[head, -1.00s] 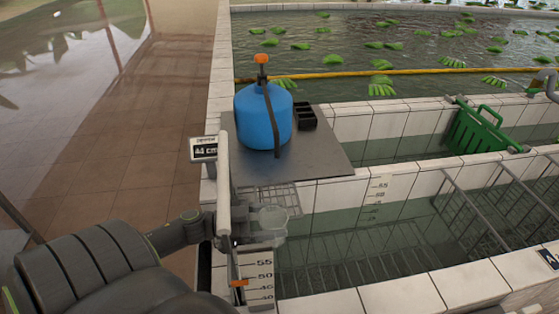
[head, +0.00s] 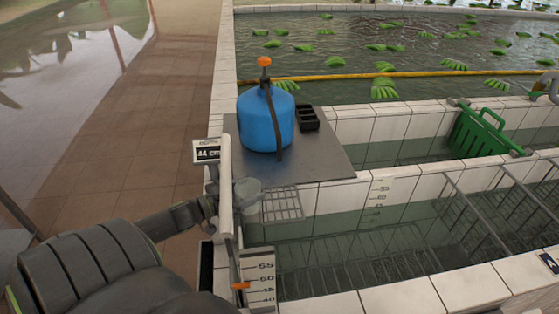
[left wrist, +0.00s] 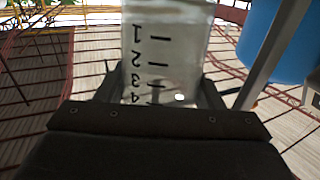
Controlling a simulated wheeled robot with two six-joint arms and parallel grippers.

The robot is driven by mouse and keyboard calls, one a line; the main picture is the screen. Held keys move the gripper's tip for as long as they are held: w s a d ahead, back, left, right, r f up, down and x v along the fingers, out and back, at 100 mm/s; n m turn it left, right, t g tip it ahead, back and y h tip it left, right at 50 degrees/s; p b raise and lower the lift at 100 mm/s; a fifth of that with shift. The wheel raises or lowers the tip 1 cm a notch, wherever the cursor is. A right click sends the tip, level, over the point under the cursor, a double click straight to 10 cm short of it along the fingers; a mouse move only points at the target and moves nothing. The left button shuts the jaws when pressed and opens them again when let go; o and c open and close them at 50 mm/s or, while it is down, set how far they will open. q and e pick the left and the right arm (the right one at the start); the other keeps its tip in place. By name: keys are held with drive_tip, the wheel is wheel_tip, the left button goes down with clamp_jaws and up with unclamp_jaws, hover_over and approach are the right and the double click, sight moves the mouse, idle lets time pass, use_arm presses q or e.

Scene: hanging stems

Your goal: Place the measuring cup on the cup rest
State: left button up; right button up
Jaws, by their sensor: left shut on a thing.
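The clear measuring cup (head: 248,189) is in my left gripper (head: 237,200), just right of the white upright post and near the front left corner of the metal plate. In the left wrist view the measuring cup (left wrist: 165,50) stands between the fingers, its scale 1 to 4 reading upside down. My left gripper (left wrist: 160,100) is shut on it. A wire rack (head: 283,206), which looks like the cup rest, juts out below the plate's front edge, right of the cup and apart from it in the picture. My right gripper is not in view.
A blue jug (head: 264,122) with an orange-topped pump and a black caddy (head: 307,117) stand on the metal plate (head: 318,165). A depth display (head: 207,151) and the white post (head: 225,185) are close by my left gripper. Water-filled tiled basins lie to the right.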

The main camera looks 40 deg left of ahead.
use_arm(q)
drive_tip(key=w+d+f+b, duration=0.1)
drive_tip(key=w+b, duration=0.2)
drive_tip(key=w+d+f+b, duration=0.1)
drive_tip(key=w+b, duration=0.2)
drive_tip(key=b, duration=0.1)
drive_tip(key=w+d+f+b, duration=0.1)
drive_tip(key=w+b, duration=0.2)
drive_tip(key=shift+w+f+b, duration=0.3)
drive_tip(key=shift+w+f, duration=0.05)
drive_tip(key=shift+w, duration=0.05)
drive_tip(key=shift+r, duration=0.1)
idle(0.3)
drive_tip(key=o, duration=1)
drive_tip(key=shift+c, duration=0.2)
